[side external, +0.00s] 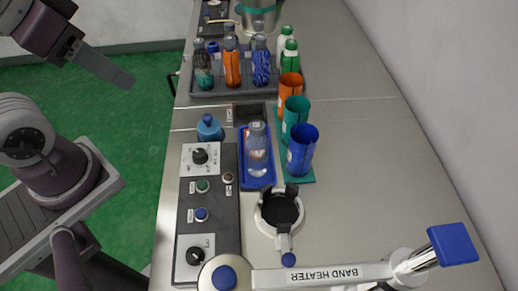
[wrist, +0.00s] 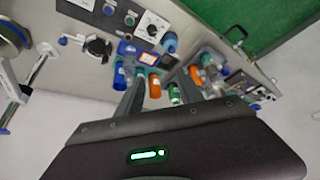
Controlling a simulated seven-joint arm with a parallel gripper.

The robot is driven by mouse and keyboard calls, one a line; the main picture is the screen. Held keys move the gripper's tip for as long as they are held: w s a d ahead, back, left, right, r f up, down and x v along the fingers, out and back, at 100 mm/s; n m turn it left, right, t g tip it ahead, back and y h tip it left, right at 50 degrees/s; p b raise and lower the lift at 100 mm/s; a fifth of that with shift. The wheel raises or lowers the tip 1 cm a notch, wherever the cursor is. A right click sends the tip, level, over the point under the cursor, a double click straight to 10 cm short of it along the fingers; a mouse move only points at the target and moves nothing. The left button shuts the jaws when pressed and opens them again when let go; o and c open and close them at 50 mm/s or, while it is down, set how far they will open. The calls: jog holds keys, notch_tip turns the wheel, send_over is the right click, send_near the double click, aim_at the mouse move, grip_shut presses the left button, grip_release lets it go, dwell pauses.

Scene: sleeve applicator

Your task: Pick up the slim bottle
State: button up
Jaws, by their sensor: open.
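A slim clear bottle (side external: 257,150) with a grey cap stands upright on a small blue tray (side external: 243,179), near the middle of the bench. Other bottles stand farther back, so I cannot tell for certain that this is the one named. My gripper (side external: 122,80) is at the upper left in the side view, above the green floor, well apart from the bottles. In the wrist view its two fingers (wrist: 160,76) are spread with nothing held between them. The bench things show small beyond the fingers there, and the clear bottle is hard to make out.
Orange (side external: 290,86), teal (side external: 294,114) and blue (side external: 302,148) cups stand just right of the tray. A grey rack (side external: 205,95) holds several bottles behind. A blue bottle (side external: 209,129), control panel (side external: 212,220) and band heater arm (side external: 320,274) are nearby. The bench's right side is clear.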

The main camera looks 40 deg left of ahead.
jog(key=o, duration=0.5)
jog(key=shift+w, duration=0.1)
